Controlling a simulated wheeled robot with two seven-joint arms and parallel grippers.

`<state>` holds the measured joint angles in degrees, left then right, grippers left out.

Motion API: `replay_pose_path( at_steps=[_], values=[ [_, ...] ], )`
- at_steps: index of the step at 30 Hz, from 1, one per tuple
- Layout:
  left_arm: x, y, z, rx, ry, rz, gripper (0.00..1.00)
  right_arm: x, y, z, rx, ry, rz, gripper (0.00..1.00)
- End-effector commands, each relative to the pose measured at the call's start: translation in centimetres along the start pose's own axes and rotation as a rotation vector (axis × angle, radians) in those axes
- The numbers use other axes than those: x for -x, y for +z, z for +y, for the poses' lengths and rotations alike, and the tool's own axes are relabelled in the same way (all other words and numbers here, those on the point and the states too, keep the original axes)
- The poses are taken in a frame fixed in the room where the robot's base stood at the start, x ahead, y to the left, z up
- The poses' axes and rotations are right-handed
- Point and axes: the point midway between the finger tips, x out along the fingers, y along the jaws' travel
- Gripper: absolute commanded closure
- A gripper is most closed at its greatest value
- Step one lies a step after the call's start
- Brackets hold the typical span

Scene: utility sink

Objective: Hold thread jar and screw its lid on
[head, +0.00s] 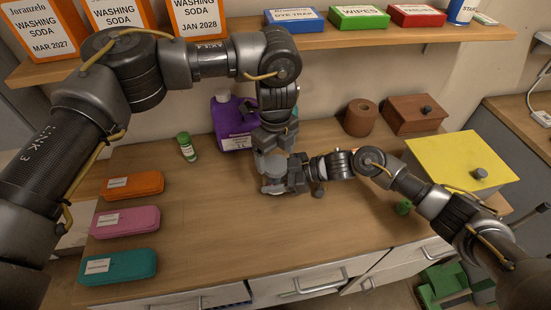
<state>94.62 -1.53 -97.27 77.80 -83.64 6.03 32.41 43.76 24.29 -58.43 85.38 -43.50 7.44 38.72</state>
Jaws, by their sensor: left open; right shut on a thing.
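A small greyish, clear-looking jar (272,187) stands on the wooden worktop near the middle of the head view. A grey round lid-like top (276,167) shows at its upper end; I cannot tell whether it is seated on the jar. My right gripper (282,182) reaches in from the right and is shut on the jar. My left gripper (272,158) points down from above, open, with its fingers at the round top. The fingers and wrists hide much of the jar, and its contents cannot be made out.
A purple jug (233,122) stands close behind my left gripper. A green-capped bottle (187,147) and orange (134,186), pink (125,222) and teal (118,266) cases lie left. The front middle is clear.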

Motion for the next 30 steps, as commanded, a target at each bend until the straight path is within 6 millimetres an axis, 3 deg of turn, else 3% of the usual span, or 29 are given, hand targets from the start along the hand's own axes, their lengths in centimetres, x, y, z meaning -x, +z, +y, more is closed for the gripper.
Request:
replay_pose_path(
  at_steps=[6,16,20,30],
  values=[
    [1.9,0.0,0.0,0.0,0.001,-0.001,0.18,0.0,0.1,0.0,-0.001,0.0,-0.001,1.0],
    [2.2,0.1,0.0,0.001,-0.001,-0.002,0.19,0.0,0.1,0.0,-0.001,0.0,-0.001,1.0],
    [4.0,0.6,-0.5,0.023,-0.022,-0.028,0.19,0.0,0.0,0.0,-0.001,0.001,-0.001,1.0],
    [5.3,0.1,0.0,0.515,-0.005,-0.006,0.19,0.0,0.1,0.0,-0.001,0.001,-0.001,1.0]
  ],
)
